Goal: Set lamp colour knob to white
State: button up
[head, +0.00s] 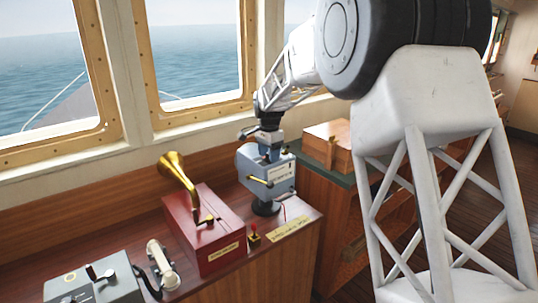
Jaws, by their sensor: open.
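A blue-grey box (272,182), which looks like the signal lamp, stands on a dark round foot near the right end of the wooden console. It has a pale label and a small brass lever on its near face. My gripper (269,152) points down at the top of this box, open, with its fingers at or just above the top face. I cannot tell whether they touch it. The colour knob and its markings cannot be made out; it may be hidden by the gripper.
A red box (209,232) with a brass horn (178,173) stands left of the lamp. A small red-topped switch (254,237) and a brass plate (290,229) lie in front. A handset (162,265) and grey lever unit (95,283) are farther left. A wooden box (325,146) stands behind right.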

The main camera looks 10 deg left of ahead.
jog(key=shift+f, duration=0.15)
jog(key=c, duration=0.9)
jog(key=shift+c, duration=0.2)
jog(key=shift+n, duration=0.5)
jog(key=n, duration=1.1)
